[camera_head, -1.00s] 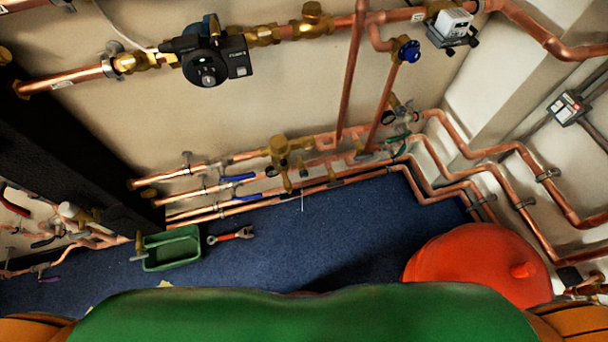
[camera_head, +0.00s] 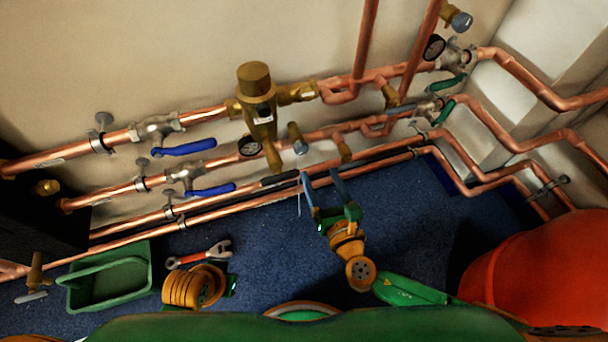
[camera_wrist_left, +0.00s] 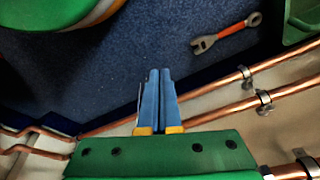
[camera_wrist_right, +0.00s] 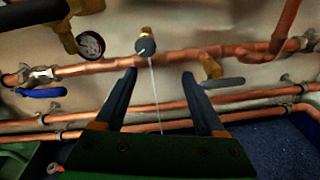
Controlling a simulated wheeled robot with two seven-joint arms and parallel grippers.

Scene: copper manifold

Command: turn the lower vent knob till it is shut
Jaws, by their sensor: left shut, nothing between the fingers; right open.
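The lower vent knob (camera_head: 297,138) is small and grey-blue, low on the copper pipework near the brass valve. In the right wrist view the knob (camera_wrist_right: 145,46) is dark and round in front of a brass stub, with a thin pale line running down from it. My right gripper (camera_head: 323,182) is open and empty, below and slightly right of the knob in the head view. In the right wrist view the knob lies beyond the fingertips, apart from them. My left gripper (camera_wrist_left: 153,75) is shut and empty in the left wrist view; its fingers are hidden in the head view.
Blue-handled valves (camera_head: 185,147) and a pressure gauge (camera_head: 249,146) sit left of the knob. A lever valve (camera_head: 398,108) is to its right. A green tray (camera_head: 110,280) and a wrench (camera_head: 200,254) lie on the blue floor. A red vessel (camera_head: 535,270) stands at right.

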